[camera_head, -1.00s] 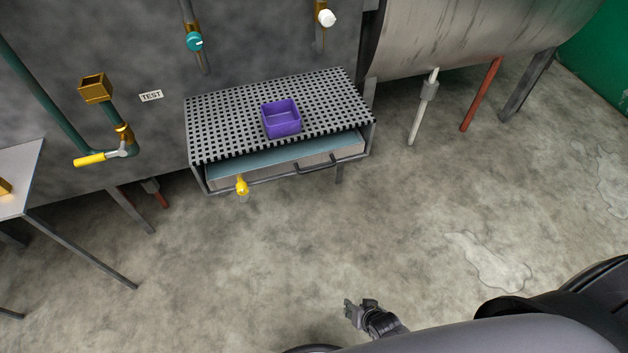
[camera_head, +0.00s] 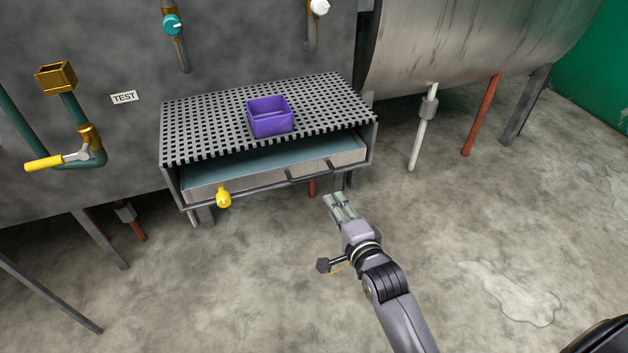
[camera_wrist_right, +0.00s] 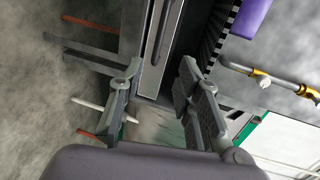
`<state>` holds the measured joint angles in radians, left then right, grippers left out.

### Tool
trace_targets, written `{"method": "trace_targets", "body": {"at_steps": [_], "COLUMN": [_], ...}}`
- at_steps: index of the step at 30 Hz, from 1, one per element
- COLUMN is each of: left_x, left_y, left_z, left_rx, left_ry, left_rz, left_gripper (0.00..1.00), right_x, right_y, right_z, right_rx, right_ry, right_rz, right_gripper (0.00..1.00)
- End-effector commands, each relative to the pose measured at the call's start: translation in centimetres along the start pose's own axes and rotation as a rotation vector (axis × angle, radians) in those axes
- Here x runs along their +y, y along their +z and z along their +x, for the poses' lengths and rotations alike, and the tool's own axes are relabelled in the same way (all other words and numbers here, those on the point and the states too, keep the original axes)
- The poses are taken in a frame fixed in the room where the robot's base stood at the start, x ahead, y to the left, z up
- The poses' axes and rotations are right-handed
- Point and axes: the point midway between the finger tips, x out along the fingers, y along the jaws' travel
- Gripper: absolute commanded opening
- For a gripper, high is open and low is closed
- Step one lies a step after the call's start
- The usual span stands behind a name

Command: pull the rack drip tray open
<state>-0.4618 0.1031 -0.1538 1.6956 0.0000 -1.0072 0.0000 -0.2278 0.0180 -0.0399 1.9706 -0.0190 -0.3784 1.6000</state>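The rack drip tray (camera_head: 345,154) sits under the perforated rack top, and a strip of its blue-grey inside shows. A dark bar handle (camera_head: 308,176) is on the right half of its front. My right gripper (camera_head: 340,203) is in front of and below the handle, apart from it and empty. In the right wrist view, the fingers of my right gripper (camera_wrist_right: 160,95) are spread wide, with the tray front (camera_wrist_right: 156,62) and the handle (camera_wrist_right: 164,32) seen beyond the gap between them. My left gripper is not in view.
A purple bin (camera_head: 270,118) stands on the rack top (camera_head: 205,125). A yellow tap (camera_head: 223,196) sticks out at the tray's front left. A yellow-handled valve (camera_head: 60,160) is at the left. Rack legs stand below. The floor in front is clear.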

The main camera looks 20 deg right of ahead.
Motion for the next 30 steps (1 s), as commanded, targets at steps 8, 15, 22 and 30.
{"method": "trace_targets", "body": {"at_steps": [8,15,22,30], "left_x": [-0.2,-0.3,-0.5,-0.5], "left_y": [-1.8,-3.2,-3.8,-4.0], "left_z": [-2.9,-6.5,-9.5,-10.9], "left_rx": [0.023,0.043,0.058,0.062], "left_ry": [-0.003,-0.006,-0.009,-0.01], "left_rz": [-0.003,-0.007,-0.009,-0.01], "left_gripper": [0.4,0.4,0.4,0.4], "right_x": [0.1,0.2,0.1,0.1], "right_y": [0.0,0.0,0.1,0.0], "right_z": [6.0,11.0,14.4,15.7], "right_rx": [0.0,-0.001,-0.001,-0.001], "right_ry": [-0.002,0.0,-0.001,0.001], "right_rz": [-0.005,-0.005,-0.004,-0.003], "right_gripper": [0.31,0.31,0.31,0.31]}}
